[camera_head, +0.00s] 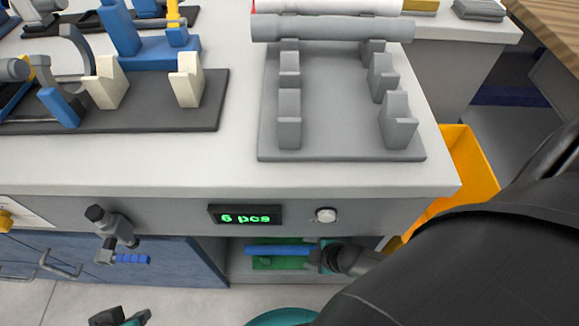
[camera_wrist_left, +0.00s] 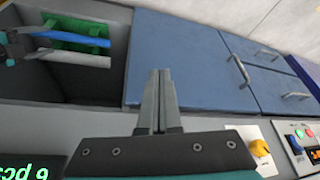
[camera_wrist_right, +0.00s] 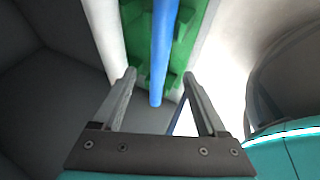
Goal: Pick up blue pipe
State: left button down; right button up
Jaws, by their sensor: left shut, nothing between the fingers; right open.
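The blue pipe (camera_head: 277,250) lies on a green holder (camera_head: 265,264) inside the open compartment under the counter. It also shows in the left wrist view (camera_wrist_left: 75,41). My right gripper (camera_head: 320,257) is at the pipe's right end in the head view. In the right wrist view my right gripper (camera_wrist_right: 160,80) is open, and the blue pipe (camera_wrist_right: 163,45) runs lengthwise between the lines of its fingers, its near end visible. I cannot tell whether they touch. My left gripper (camera_wrist_left: 160,72) is shut and empty, away from the pipe, in front of the blue cabinet doors.
A grey rack (camera_head: 340,110) with upright supports stands on the counter (camera_head: 130,170), a grey pipe (camera_head: 330,28) across its back. A display (camera_head: 245,215) reads "6 pcs". A yellow bin (camera_head: 465,170) is at the right. Compartment walls (camera_wrist_right: 60,90) are close to my right gripper.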

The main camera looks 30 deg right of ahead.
aim_at(296, 250)
jog(key=shift+b+x, duration=0.5)
jog(key=shift+x, duration=0.3)
jog(key=shift+w+a+f+b, duration=0.1)
jog(key=shift+w+f+b, duration=0.15)
jog(key=shift+f+b, duration=0.1)
jog(key=shift+w+a+f+b, duration=0.15)
jog(key=shift+w+f+b, duration=0.15)
jog(key=shift+f+b, duration=0.2)
jog(key=shift+w+a+f+b, duration=0.2)
jog(key=shift+w+f+b, duration=0.2)
jog(key=shift+f+b, duration=0.1)
jog(key=shift+w+a+f+b, duration=0.1)
jog(key=shift+w+f+b, duration=0.1)
jog(key=shift+f+b, duration=0.1)
jog(key=shift+w+a+f+b, duration=0.1)
jog(key=shift+w+f+b, duration=0.1)
jog(key=shift+f+b, duration=0.2)
jog(key=shift+w+f+b, duration=0.25)
jog(key=shift+f+b, duration=0.1)
pick_arm(q)
jog(key=w+d+r+t+h, duration=0.2)
jog(key=w+d+t+h, duration=0.3)
jog(key=d+t, duration=0.6)
jog(key=shift+r, duration=0.2)
pick_arm(e)
jog(key=shift+w+a+f, duration=0.1)
jog(key=shift+c, duration=0.2)
